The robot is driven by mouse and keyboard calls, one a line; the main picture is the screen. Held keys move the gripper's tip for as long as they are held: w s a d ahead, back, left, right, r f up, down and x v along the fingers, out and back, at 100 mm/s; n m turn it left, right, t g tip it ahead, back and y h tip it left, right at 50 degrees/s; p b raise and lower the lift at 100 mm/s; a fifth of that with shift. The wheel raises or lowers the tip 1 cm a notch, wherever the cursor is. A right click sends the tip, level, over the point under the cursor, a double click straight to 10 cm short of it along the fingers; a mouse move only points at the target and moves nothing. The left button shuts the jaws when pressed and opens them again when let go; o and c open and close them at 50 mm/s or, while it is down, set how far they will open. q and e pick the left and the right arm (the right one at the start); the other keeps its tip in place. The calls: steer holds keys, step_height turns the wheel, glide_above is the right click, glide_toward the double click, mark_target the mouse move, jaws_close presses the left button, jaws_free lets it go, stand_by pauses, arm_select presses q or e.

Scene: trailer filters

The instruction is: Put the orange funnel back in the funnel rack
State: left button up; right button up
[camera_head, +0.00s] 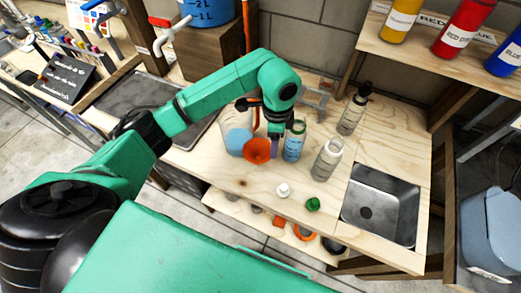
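The orange funnel (257,151) is in the middle of the wooden counter, its wide mouth facing the camera. It overlaps a clear beaker of blue liquid (238,139) in the picture; I cannot tell if they touch. My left gripper (274,144) points down just right of the funnel, between it and a teal-labelled bottle (294,142). Its fingers are small and partly hidden, so I cannot tell whether they hold the funnel. My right gripper is not in view.
Clear bottles (327,160) and (352,112) stand right of the gripper. A white cap (283,190) and green cap (313,204) lie near the front edge. A sink (381,208) is at right. A shelf of coloured bottles (462,27) overhangs the back right.

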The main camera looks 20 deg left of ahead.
arm_select(q)
step_height(320, 180, down, 2)
jaws_close()
stand_by(0.3)
